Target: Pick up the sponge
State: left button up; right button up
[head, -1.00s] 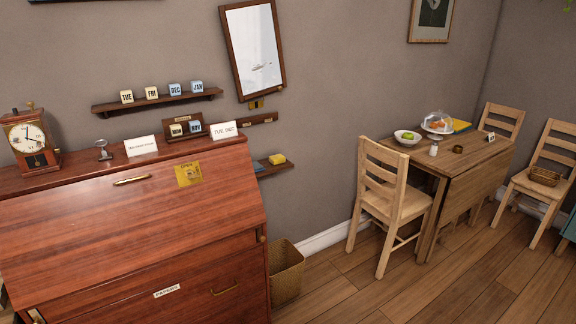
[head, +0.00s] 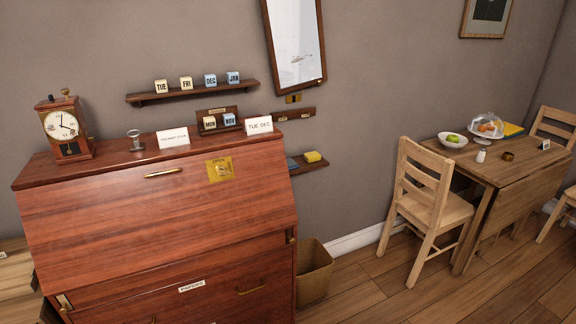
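A yellow sponge (head: 312,157) lies on a small dark wooden wall shelf (head: 316,167) just right of the wooden desk, in the head view. A flat blue item (head: 293,163) lies on the same shelf, to the left of the sponge. The left part of this shelf is hidden behind the desk. Neither of my grippers is in view.
The closed slant-front desk (head: 150,215) fills the left, with a clock (head: 66,128) and cards on top. A waste bin (head: 314,273) stands on the floor below the shelf. A chair (head: 432,205) and table (head: 520,175) stand at right. Floor between bin and chair is clear.

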aim_at(312, 156)
jog(key=i+l, duration=0.35)
jog(key=i+l+u, duration=0.15)
jog(key=i+l, duration=0.5)
jog(key=i+l+u, duration=0.1)
jog(key=i+l, duration=0.2)
jog(key=l, duration=0.15)
jog(key=i+l+u, duration=0.1)
jog(key=i+l, duration=0.2)
jog(key=l, duration=0.15)
jog(key=i+l, duration=0.3)
jog(key=i+l+u, duration=0.15)
jog(key=l, duration=0.4)
jog(key=i+l, duration=0.35)
jog(key=i+l+u, duration=0.05)
jog(key=l, duration=0.05)
